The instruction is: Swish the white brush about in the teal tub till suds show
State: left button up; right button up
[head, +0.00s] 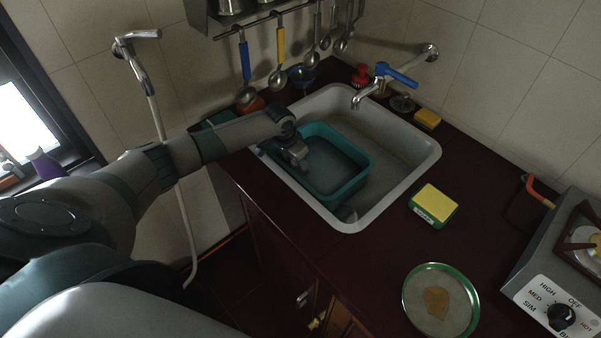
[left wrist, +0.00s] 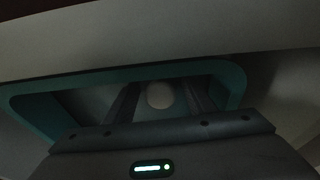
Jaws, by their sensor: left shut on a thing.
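The teal tub (head: 362,178) sits in the grey sink, and its inside looks dark and flat, with no white suds visible. My left gripper (head: 300,160) is at the tub's left side, reaching down over the rim. In the left wrist view the gripper (left wrist: 160,98) is shut on a pale round thing (left wrist: 159,95), which looks like the end of the white brush. The rest of the brush is hidden by the gripper and the dark. The teal rim (left wrist: 50,98) also shows in the left wrist view around the fingers. My right gripper is not in view.
A tap (head: 368,92) with a blue lever reaches over the sink (head: 423,160). A yellow and green sponge (head: 434,203) lies right of the sink. A green-rimmed plate (head: 410,290) and a stove (head: 545,290) stand further right. Utensils (head: 281,45) hang behind.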

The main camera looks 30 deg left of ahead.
pick_arm(q)
jog(key=shift+s+d+p, duration=0.25)
jog(key=shift+d+p, duration=0.15)
jog(key=shift+d, duration=0.35)
jog(key=shift+a, duration=0.15)
jog(key=shift+w+a+b, duration=0.2)
jog(key=shift+w+a, duration=0.05)
jog(key=shift+a, duration=0.35)
jog(key=shift+w+a+b, duration=0.2)
jog(key=shift+w+a, duration=0.05)
jog(key=shift+a, duration=0.35)
jog(key=shift+d+r, duration=0.1)
jog(key=shift+s+d+p, duration=0.25)
jog(key=shift+d+p, duration=0.35)
jog(key=shift+p, duration=0.05)
jog(key=shift+s+d+p, duration=0.25)
jog(key=shift+d+p, duration=0.15)
jog(key=shift+d, duration=0.25)
jog(key=shift+a, duration=0.1)
jog(key=shift+w+a, duration=0.25)
jog(key=shift+a, duration=0.35)
